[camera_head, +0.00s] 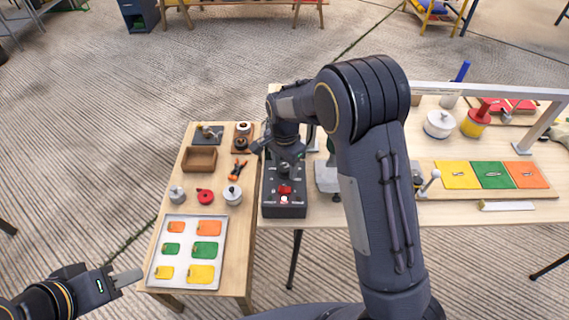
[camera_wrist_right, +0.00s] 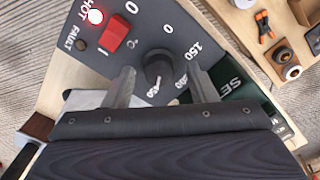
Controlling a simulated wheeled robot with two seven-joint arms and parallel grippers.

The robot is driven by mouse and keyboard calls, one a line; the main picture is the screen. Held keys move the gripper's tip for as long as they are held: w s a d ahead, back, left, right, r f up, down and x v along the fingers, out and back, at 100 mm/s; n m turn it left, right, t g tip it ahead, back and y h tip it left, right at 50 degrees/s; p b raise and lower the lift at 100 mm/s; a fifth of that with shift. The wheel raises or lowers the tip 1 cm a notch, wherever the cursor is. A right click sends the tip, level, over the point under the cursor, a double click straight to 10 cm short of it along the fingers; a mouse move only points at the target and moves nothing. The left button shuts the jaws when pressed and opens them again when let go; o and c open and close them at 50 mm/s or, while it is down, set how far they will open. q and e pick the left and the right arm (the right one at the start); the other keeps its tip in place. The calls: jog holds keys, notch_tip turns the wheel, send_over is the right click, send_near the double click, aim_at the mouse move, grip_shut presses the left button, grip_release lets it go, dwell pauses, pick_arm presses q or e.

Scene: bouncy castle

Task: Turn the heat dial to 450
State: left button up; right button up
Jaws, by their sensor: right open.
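A black control box (camera_head: 285,205) stands on the wooden table, with a red switch (camera_head: 285,190) and a lit lamp. In the right wrist view the dark round heat dial (camera_wrist_right: 158,62) sits on the panel (camera_wrist_right: 70,30), ringed by the marks 0, 150, a partly hidden 300, and 450. My right gripper (camera_wrist_right: 160,68) is open, with one finger on each side of the dial. I cannot tell whether the fingers touch it, and the dial's pointer is not readable. My left gripper (camera_head: 127,277) is at the lower left, away from the box; its jaw opening is unclear.
To the right are coloured panels (camera_head: 492,175) and a white pot (camera_head: 439,124). My right arm hides part of the table.

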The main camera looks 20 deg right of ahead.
aim_at(285, 168)
notch_tip(285, 168, up, 8)
jog(key=shift+f, duration=0.25)
jog(key=shift+r, duration=0.2)
dwell(0.3)
jog(key=s+d+r+n+t+y, duration=0.1)
jog(key=s+d+r+n+y, duration=0.2)
jog(key=s, duration=0.5)
jog(key=s+d+r+n+t+y, duration=0.1)
jog(key=s+d+r+n, duration=0.15)
jog(key=s+r, duration=0.35)
jog(key=s+f+n+t, duration=0.2)
jog(key=s+n, duration=0.3)
jog(key=s, duration=1)
jog(key=shift+t, duration=0.8)
